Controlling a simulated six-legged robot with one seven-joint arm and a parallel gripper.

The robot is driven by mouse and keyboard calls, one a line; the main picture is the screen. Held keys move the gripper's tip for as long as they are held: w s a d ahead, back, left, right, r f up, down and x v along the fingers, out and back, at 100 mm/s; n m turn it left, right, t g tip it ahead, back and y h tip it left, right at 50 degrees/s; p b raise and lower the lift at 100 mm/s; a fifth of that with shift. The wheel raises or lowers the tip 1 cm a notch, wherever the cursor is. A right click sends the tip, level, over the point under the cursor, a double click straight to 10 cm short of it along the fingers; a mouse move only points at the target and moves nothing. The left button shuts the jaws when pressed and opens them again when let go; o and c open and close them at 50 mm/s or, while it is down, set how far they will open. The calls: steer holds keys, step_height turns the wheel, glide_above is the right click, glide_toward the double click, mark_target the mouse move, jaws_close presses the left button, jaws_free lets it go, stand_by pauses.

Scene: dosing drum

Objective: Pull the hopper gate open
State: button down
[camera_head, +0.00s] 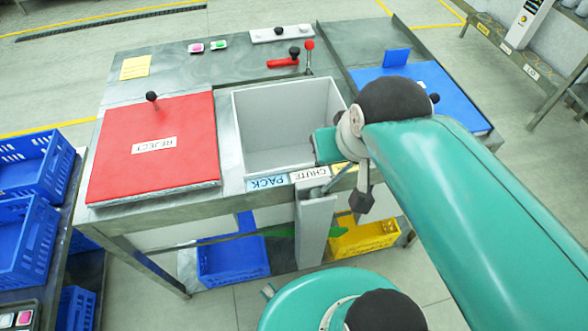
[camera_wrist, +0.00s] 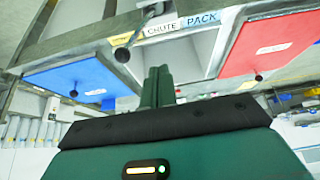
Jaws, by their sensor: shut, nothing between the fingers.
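My gripper (camera_head: 324,147) shows as teal fingers over the right side of the open white bin (camera_head: 262,112). In the wrist view, its dark green fingers (camera_wrist: 158,75) are together and empty. No part is readably marked as the hopper gate. A metal rod (camera_head: 340,177) crosses the front edge beside the CHUTE label (camera_head: 310,174); the rod also shows in the wrist view (camera_wrist: 147,20), with a dark knob at its end. Behind the bin are a red handle (camera_head: 283,62) with a black knob and a red-balled lever (camera_head: 309,45). My gripper is apart from both.
A red REJECT lid (camera_head: 155,160) lies left of the bin. A blue panel (camera_head: 455,102) lies right, partly behind my arm. Blue crates (camera_head: 25,240) stand at left; a yellow crate (camera_head: 365,238) sits below. Bare metal top (camera_head: 215,65) lies behind the bin.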

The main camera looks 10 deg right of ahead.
stand_by(0.4)
steer(key=c, duration=1.6)
jaws_free()
steer(key=shift+o, duration=0.2)
